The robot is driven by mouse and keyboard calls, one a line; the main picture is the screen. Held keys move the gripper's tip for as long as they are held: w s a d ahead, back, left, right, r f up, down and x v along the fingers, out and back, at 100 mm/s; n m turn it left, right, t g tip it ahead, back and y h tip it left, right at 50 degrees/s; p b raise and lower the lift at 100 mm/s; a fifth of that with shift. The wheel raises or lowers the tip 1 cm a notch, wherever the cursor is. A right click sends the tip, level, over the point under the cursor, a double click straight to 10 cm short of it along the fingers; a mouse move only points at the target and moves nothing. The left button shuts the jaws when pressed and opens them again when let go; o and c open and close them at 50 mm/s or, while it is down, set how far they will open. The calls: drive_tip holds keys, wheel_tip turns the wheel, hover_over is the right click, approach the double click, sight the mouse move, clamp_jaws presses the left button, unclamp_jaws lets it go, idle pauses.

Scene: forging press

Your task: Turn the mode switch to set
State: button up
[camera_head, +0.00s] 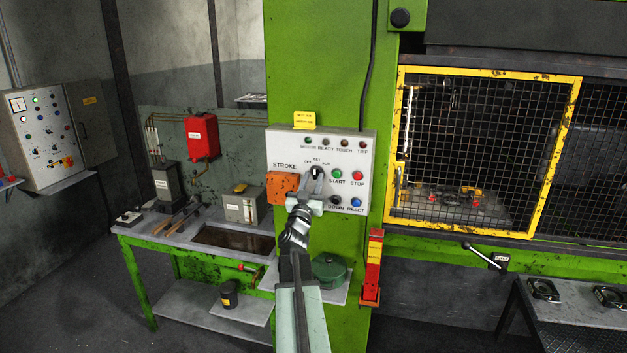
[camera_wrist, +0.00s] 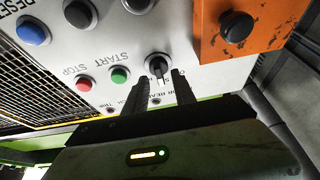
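The mode switch (camera_head: 317,171) is a small black rotary knob on the grey control panel, with OFF, SET and RUN lettered around it. In the wrist view the knob (camera_wrist: 157,65) has a pale pointer line that runs downward in the picture, roughly toward the panel's top edge. The exact label it meets is hidden by my fingers. My gripper (camera_head: 315,177) is in front of the switch. Its two dark fingers (camera_wrist: 163,76) are apart, one on either side of the knob; I cannot tell whether they touch it.
Green START (camera_head: 337,174) and red STOP (camera_head: 358,176) buttons are right of the switch. Blue RESET (camera_head: 356,202) is below them. An orange box (camera_head: 281,188) with a black button sits close at left. A yellow mesh guard (camera_head: 485,150) stands at right.

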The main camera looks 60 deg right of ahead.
drive_tip(key=b+v, duration=0.2)
drive_tip(key=v, duration=0.4)
drive_tip(key=shift+s+a+f, duration=0.1)
drive_tip(key=shift+a, duration=0.05)
